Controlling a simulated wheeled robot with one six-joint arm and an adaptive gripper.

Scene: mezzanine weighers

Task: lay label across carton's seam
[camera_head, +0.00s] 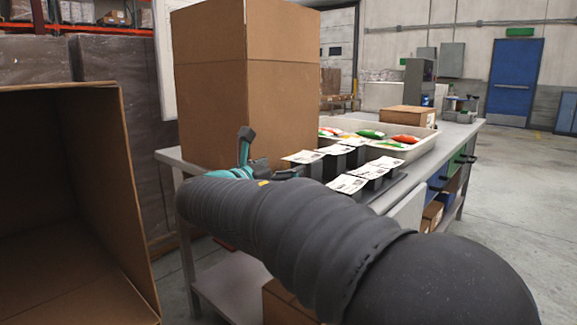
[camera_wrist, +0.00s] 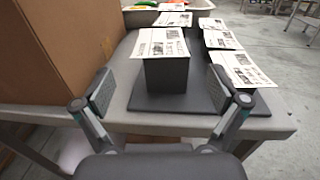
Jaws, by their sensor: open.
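The tall brown carton (camera_head: 212,100) stands on the table, with a horizontal line around its upper part. It also shows in the wrist view (camera_wrist: 60,50) at the left. Several white printed labels (camera_head: 347,184) lie on dark blocks to the right of the carton. The nearest label in the wrist view (camera_wrist: 160,42) lies flat on a dark block (camera_wrist: 166,75), beyond and between my fingers. My gripper (camera_head: 268,155) is open and empty at the near end of the table; its two fingers are spread wide in the wrist view (camera_wrist: 162,88). My arm partly hides it.
A pale tray (camera_head: 425,143) with red and green packets stands behind the labels. A smaller box (camera_head: 405,118) sits beyond it. The grey table (camera_head: 175,156) has a lower shelf. A big open carton (camera_head: 65,190) fills the left foreground. Floor is clear at the right.

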